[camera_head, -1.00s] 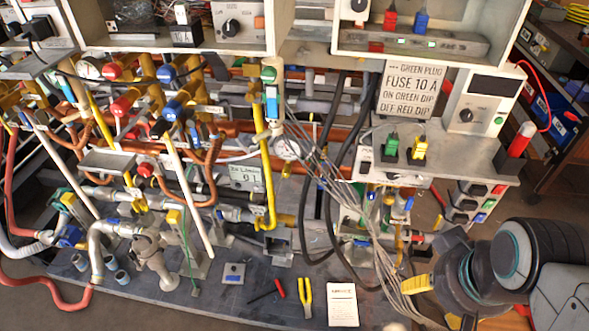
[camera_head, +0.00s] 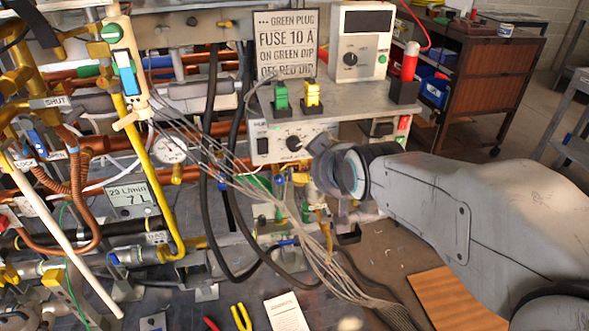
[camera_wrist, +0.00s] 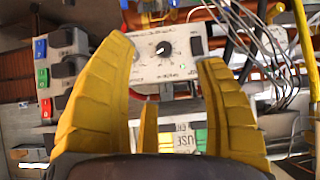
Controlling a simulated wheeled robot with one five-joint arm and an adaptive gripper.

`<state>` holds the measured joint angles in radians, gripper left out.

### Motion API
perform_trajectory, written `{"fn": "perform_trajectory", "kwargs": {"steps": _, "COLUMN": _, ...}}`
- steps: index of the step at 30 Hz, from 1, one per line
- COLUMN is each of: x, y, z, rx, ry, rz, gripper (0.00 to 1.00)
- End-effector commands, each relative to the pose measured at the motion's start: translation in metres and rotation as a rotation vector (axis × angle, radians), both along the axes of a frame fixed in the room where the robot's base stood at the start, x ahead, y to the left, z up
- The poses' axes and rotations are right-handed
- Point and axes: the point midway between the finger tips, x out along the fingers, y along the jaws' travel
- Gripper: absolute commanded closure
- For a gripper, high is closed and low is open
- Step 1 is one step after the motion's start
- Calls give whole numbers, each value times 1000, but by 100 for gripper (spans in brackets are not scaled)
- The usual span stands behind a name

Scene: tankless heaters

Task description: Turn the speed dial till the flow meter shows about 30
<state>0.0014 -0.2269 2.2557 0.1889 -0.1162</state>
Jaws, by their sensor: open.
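A black dial (camera_head: 294,143) with a white pointer sits on a white panel (camera_head: 265,159) under the grey shelf. It also shows in the wrist view (camera_wrist: 163,48), between my fingers. Its label is too small to read, so I cannot confirm it is the speed dial. A grey digital meter (camera_head: 131,196) marked L/min hangs among the pipes at left; its digits are not clearly readable. My gripper (camera_wrist: 165,54) is open and empty, its yellow fingers spread either side of the dial, apparently not touching it. My wrist hides most of the gripper in the head view.
A second dial (camera_head: 350,59) is on the white box above the shelf. Green (camera_head: 281,96) and yellow (camera_head: 313,93) plugs and a red-topped part (camera_head: 408,63) stand on the shelf. A bundle of grey wires (camera_head: 270,200) hangs left of my gripper. A round gauge (camera_head: 170,149) is further left.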

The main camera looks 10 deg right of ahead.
Motion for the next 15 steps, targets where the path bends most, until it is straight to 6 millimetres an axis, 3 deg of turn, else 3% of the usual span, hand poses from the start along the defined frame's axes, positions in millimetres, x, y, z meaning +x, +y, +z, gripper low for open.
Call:
{"fn": "perform_trajectory", "kwargs": {"steps": 1, "x": 15, "y": 0, "z": -24, "rx": -7, "ry": -40, "rz": 5, "gripper": 36}}
{"fn": "perform_trajectory", "kwargs": {"steps": 9, "x": 82, "y": 0, "z": -57, "rx": -45, "ry": -281, "rz": 26, "gripper": 36}}
{"fn": "perform_trajectory", "kwargs": {"steps": 15, "x": 121, "y": 0, "z": -77, "rx": -74, "ry": -445, "rz": 34, "gripper": 36}}
